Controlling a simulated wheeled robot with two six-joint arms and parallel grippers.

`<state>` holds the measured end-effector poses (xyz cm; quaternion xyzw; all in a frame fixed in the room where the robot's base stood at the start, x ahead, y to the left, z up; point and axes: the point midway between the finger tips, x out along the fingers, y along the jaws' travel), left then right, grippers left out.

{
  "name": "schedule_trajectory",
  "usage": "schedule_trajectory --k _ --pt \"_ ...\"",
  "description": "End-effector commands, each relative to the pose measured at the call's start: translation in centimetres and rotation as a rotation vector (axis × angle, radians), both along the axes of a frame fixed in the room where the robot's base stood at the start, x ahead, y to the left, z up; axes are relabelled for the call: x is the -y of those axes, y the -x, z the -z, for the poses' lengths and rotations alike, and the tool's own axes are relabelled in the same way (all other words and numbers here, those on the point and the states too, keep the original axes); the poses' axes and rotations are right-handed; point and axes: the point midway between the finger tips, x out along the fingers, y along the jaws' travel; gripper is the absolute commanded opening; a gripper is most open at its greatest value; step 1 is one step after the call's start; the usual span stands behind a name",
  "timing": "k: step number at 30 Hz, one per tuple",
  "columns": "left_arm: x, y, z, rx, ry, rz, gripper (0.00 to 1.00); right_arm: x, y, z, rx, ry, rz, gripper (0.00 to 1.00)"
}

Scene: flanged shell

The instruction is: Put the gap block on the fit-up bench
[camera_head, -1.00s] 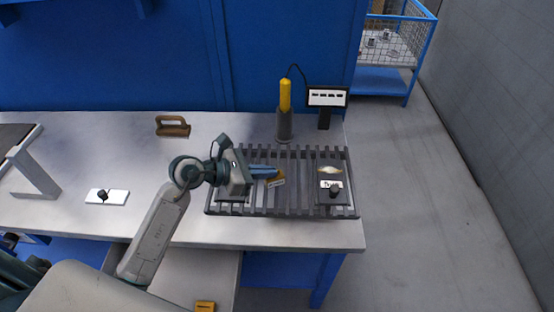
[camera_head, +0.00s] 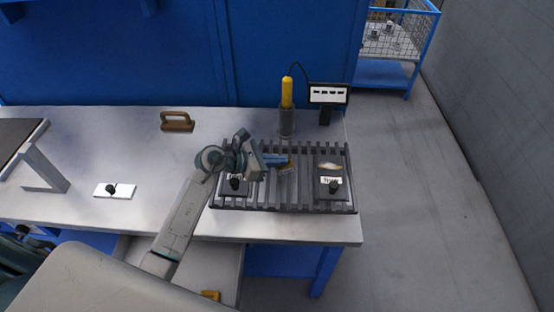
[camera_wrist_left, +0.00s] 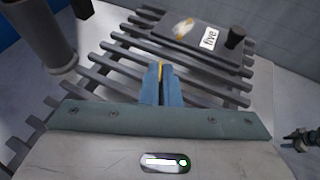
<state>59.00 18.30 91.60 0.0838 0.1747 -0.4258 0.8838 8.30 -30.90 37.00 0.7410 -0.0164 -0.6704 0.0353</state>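My left gripper (camera_head: 286,162) is over the slatted grate (camera_head: 290,206) on the metal bench (camera_head: 120,218). Its blue fingers are closed on a small yellow-orange block (camera_head: 287,170), which appears to be the gap block. In the left wrist view only a thin yellow edge of the block (camera_wrist_left: 161,68) shows between the fingers (camera_wrist_left: 160,84); the rest is hidden. I cannot tell whether the block touches the slats. A dark teal part at the right edge of the left wrist view may be my right gripper (camera_wrist_left: 300,138); its fingers are unclear.
On the grate, a dark plate labelled "five" (camera_head: 330,168) lies right and another knobbed plate (camera_head: 234,188) left. A yellow-topped tool in a holder (camera_head: 286,112) and a small display (camera_head: 327,95) stand behind. A brown handled tool (camera_head: 177,122) and white plate (camera_head: 113,191) lie left.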

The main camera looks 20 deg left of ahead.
Motion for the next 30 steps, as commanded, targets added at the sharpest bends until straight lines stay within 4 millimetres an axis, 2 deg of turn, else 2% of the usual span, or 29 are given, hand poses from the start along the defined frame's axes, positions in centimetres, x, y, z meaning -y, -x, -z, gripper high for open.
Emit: schedule_trajectory --k 2,6,17,21,30 --pt "0.0 0.0 0.3 0.002 0.001 0.0 0.0 -0.2 0.0 0.4 0.0 -0.002 0.001 0.36" --pt "0.0 0.0 0.2 0.0 0.0 0.0 0.24 -0.3 0.0 0.3 0.0 -0.003 0.001 0.36" --pt "0.0 0.0 -0.2 0.0 0.0 0.0 0.24 0.1 0.0 -0.2 0.0 0.001 0.0 0.36" --pt "-1.3 0.9 -0.3 0.001 -0.006 -0.001 0.24 0.3 0.0 0.6 0.0 0.004 -0.001 0.36" --pt "-5.0 3.9 -2.3 0.001 -0.007 0.001 0.24 0.6 0.0 2.2 0.0 0.006 -0.002 0.36"
